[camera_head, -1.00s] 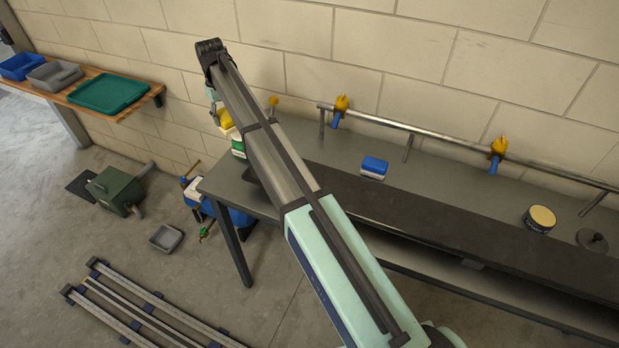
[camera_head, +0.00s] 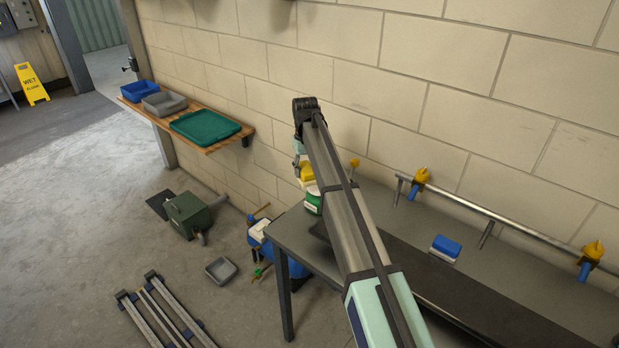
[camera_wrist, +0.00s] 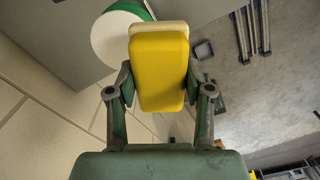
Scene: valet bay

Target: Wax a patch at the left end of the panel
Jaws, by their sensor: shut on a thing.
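My gripper (camera_head: 298,163) is shut on a yellow block (camera_head: 306,173) with a pale pad on its far face. In the wrist view the block (camera_wrist: 160,75) sits between both fingers. A round tin with a green side and white top (camera_head: 313,200) stands at the bench's left end, just below the block in the head view. In the wrist view the tin (camera_wrist: 112,38) is partly hidden behind the pad; whether they touch I cannot tell. The long dark panel (camera_head: 450,300) lies on the bench, partly covered by my arm; its left end shows just right of the tin.
The grey bench (camera_head: 290,235) stands against a block wall. A blue-and-white block (camera_head: 445,248) lies behind the panel. A metal rail (camera_head: 500,222) with yellow-and-blue clamps (camera_head: 420,180) runs along the back. A wooden shelf (camera_head: 190,130) with trays hangs to the left.

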